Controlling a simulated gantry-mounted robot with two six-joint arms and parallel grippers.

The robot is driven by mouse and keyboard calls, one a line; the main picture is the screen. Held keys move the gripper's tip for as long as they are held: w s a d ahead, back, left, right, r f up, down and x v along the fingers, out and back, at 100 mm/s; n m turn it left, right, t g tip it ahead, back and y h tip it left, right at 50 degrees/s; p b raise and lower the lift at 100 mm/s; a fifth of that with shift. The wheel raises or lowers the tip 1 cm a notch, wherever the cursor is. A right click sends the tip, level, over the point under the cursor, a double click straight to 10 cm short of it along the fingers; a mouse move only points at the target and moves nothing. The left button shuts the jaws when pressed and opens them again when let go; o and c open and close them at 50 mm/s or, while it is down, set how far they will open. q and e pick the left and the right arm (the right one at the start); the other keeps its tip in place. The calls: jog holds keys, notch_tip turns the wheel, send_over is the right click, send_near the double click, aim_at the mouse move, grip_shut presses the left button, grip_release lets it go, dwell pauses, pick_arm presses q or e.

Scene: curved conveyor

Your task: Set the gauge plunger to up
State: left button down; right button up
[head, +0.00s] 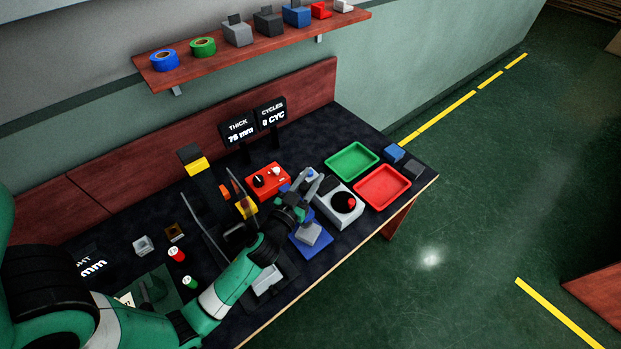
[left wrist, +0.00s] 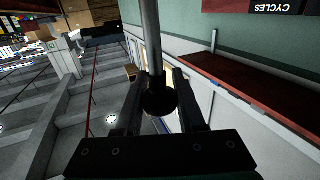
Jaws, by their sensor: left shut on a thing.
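My left gripper (head: 308,183) reaches in from the left over the bench, above the blue-based gauge (head: 309,239) with a grey block on it. In the left wrist view the fingers (left wrist: 158,105) are closed around a dark round knob (left wrist: 158,97) on a grey rod (left wrist: 150,40). This looks like the gauge plunger, but the gripper and wrist hide part of the gauge in the head view, so I cannot tell the plunger's height. My right gripper is in neither view.
A red control box (head: 268,180) stands behind. Green (head: 352,161) and red (head: 382,187) trays lie to the right. Displays (head: 238,130) stand at the back, below a shelf (head: 250,50).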

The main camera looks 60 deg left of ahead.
pick_arm(q)
jog(key=c, duration=0.5)
grip_release()
jog(key=shift+s+d+f, duration=0.1)
jog(key=b+v, duration=0.3)
jog(key=v, duration=0.8)
jog(key=shift+s+b, duration=0.15)
jog(key=shift+b, duration=0.25)
jog(key=shift+d, duration=0.15)
